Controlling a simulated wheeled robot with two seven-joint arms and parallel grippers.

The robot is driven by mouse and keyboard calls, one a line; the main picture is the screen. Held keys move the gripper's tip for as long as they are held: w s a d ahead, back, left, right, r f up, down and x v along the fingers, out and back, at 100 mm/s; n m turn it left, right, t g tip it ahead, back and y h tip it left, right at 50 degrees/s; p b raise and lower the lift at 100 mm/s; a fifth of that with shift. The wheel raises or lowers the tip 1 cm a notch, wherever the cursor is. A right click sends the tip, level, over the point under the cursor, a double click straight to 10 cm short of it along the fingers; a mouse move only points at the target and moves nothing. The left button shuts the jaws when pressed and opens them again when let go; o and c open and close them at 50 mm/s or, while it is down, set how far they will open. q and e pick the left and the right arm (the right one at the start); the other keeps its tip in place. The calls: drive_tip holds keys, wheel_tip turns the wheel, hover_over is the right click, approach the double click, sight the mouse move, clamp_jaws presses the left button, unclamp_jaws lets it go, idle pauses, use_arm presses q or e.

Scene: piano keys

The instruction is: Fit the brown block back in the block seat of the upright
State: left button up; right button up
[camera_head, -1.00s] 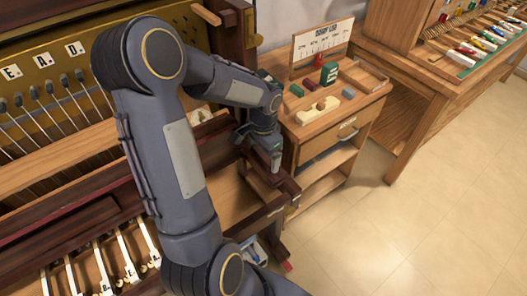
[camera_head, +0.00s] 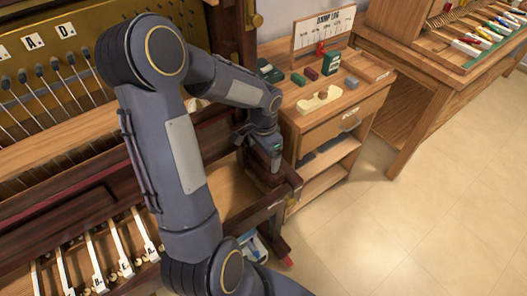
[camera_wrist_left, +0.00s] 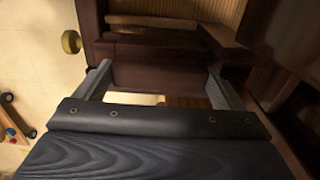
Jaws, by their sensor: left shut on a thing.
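My left gripper (camera_head: 272,165) points down over the right front end of the upright (camera_head: 70,190), beside its dark wooden cheek. In the left wrist view, its two grey fingers (camera_wrist_left: 160,88) are shut on the sides of the dark reddish-brown block (camera_wrist_left: 160,65). The far edge of the block appears close to the upright's woodwork; I cannot tell whether they touch. In the head view the arm and gripper largely hide the block. I cannot make out the block seat clearly. My right gripper is out of view.
A small wooden bench (camera_head: 330,130) stands close to the right of the upright, with small coloured blocks, a green box (camera_head: 331,64) and a cream holder (camera_head: 319,100) on top. Another workbench (camera_head: 425,85) is farther right. The tiled floor (camera_head: 430,210) at front right is clear.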

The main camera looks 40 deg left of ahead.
use_arm(q)
drive_tip(key=shift+f+b, duration=1.25)
drive_tip(key=shift+f, duration=0.5)
drive_tip(key=shift+f, duration=0.1)
drive_tip(key=o, duration=1.2)
wheel_tip(320, 180, up, 8)
drive_tip(key=shift+f+p, duration=0.1)
drive_tip(key=shift+p, duration=0.4)
